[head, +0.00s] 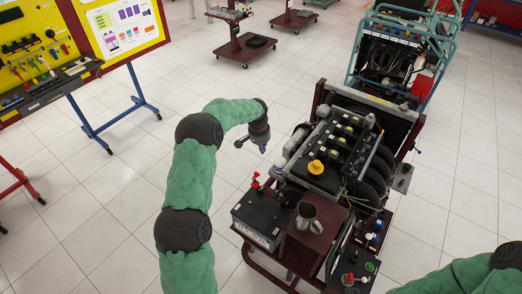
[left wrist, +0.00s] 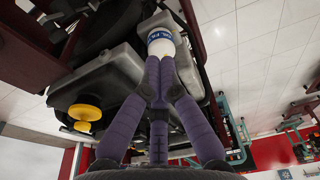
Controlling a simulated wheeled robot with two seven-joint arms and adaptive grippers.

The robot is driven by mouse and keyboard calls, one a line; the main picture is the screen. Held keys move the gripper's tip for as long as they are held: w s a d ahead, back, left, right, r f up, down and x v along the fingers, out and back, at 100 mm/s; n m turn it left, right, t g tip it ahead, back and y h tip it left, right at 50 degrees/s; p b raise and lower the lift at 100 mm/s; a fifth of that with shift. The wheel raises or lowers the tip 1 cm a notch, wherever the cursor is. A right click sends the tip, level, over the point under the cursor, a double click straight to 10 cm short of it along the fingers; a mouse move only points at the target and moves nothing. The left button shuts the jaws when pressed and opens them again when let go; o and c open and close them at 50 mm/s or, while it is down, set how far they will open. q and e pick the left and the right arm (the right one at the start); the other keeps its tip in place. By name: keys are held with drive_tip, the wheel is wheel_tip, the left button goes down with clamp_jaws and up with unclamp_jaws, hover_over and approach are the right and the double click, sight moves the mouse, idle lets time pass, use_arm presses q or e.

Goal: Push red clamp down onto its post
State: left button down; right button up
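A red clamp (head: 256,181) stands at the left corner of the black battery (head: 257,214). The clamp is not clear in the left wrist view. My right arm enters at the lower right; its gripper is out of frame.
A metal pitcher (head: 307,216) stands right of the battery. The engine (head: 338,145) with a yellow cap (head: 316,167) lies behind. In the left wrist view a white container with a blue label (left wrist: 162,42) appears beyond my fingertips. Open tiled floor lies left of the stand.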

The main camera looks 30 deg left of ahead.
use_arm(q)
wheel_tip(320, 180, down, 9)
drive_tip(key=s, duration=0.2)
drive_tip(key=shift+s, duration=0.2)
drive_tip(key=shift+a, duration=0.1)
idle(0.4)
